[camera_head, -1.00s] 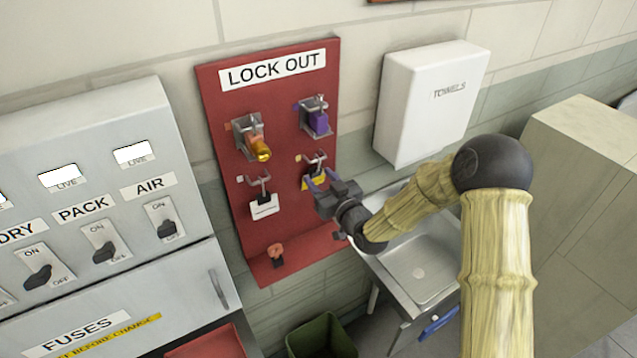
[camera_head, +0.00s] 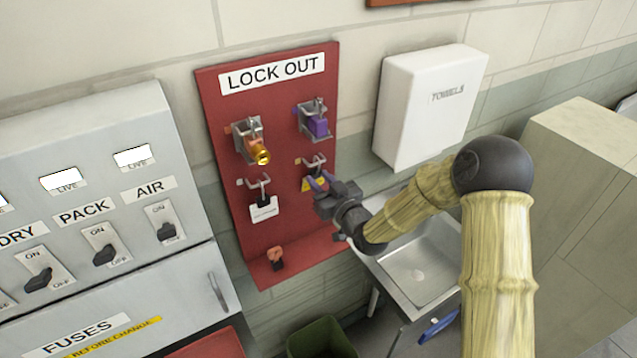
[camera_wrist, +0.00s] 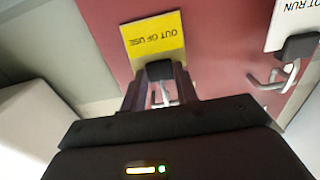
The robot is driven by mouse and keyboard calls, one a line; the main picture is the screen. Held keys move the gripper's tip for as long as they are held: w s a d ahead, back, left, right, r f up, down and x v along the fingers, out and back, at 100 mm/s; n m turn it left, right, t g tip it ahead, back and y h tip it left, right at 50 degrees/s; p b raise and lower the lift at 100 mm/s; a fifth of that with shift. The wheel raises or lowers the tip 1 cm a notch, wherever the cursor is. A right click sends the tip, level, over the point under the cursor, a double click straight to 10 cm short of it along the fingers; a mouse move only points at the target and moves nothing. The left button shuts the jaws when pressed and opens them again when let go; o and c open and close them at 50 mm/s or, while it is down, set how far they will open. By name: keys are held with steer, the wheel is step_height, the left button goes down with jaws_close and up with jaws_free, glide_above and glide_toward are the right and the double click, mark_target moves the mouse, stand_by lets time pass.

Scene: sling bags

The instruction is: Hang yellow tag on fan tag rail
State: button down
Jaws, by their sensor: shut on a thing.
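The yellow tag (camera_head: 318,187) is at the lower right hook (camera_head: 314,163) of the red lock-out board. In the wrist view it is a yellow card (camera_wrist: 153,40) reading "OUT OF USE" upside down, with a black clip (camera_wrist: 159,70) at its edge. My gripper (camera_head: 317,182) is shut on the tag's black clip, and its two fingers flank the clip in the wrist view (camera_wrist: 158,86). A metal hook shows between the fingers; I cannot tell whether the clip still bears on it. No rail labelled "fan" shows.
A white tag (camera_head: 264,209) hangs on the hook to the left. Padlocks, orange (camera_head: 251,150) and purple (camera_head: 317,125), hang above. A switch panel (camera_head: 110,190) stands left, a towel box (camera_head: 425,105) and a sink (camera_head: 418,270) right.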

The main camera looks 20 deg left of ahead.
mark_target(318, 169)
steer(key=shift+a+r+p, duration=0.15)
steer(key=shift+r+p, duration=0.25)
steer(key=shift+r, duration=1.3)
steer(key=shift+s+f, duration=0.1)
steer(key=shift+s, duration=0.05)
steer(key=shift+s+d+f+b, duration=0.2)
steer(key=shift+d+f+b, duration=0.05)
steer(key=shift+d+b, duration=0.15)
steer(key=shift+s+d+f, duration=0.2)
steer(key=shift+s+d, duration=0.25)
steer(key=shift+d, duration=0.2)
steer(key=shift+b+v, duration=1.1)
steer(key=shift+v, duration=1.5)
